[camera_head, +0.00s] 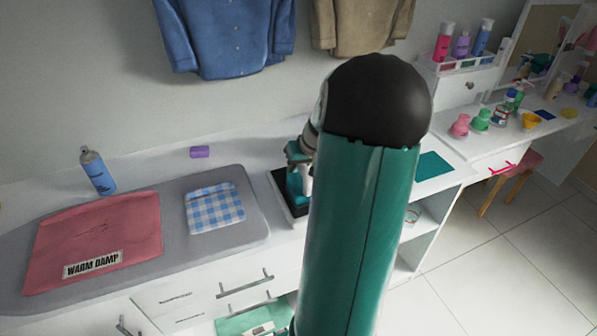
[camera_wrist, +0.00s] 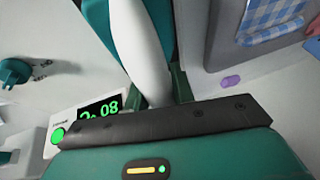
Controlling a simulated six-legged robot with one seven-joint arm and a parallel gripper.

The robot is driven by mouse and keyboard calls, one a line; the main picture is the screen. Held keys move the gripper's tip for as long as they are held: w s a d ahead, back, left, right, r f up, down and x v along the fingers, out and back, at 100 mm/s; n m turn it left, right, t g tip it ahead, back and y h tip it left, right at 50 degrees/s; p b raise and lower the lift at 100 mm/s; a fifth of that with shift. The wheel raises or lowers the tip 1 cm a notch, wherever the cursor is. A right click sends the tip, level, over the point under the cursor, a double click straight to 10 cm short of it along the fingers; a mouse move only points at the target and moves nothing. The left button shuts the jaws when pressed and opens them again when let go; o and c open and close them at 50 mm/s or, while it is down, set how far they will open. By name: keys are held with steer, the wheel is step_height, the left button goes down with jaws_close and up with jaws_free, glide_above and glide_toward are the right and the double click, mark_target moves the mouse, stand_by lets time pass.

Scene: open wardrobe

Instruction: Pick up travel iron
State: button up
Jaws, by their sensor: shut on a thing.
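The travel iron (camera_head: 296,186) is teal with a white handle, at a black rest on the white counter, partly hidden behind my arm in the head view. In the wrist view its white handle (camera_wrist: 140,45) runs up from between my fingers, with teal body on both sides. My gripper (camera_head: 302,152) is above the iron and shut on its handle. In the wrist view the fingertips of my gripper (camera_wrist: 157,92) are mostly hidden behind the dark edge of its housing. I cannot tell whether the iron touches the rest.
A grey ironing pad (camera_head: 258,226) holds a pink cloth (camera_head: 95,240) and a blue checked cloth (camera_head: 214,207). A panel with a green display (camera_wrist: 100,108) and a teal knob (camera_wrist: 14,72) are close to my gripper.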

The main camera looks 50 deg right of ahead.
step_height(320, 180, up, 3)
steer(key=s+a+r, duration=0.3)
steer(key=a+r, duration=0.6)
steer(key=a, duration=0.4)
steer(key=shift+s+a+r, duration=0.2)
steer(key=shift+s+a, duration=0.1)
stand_by(0.4)
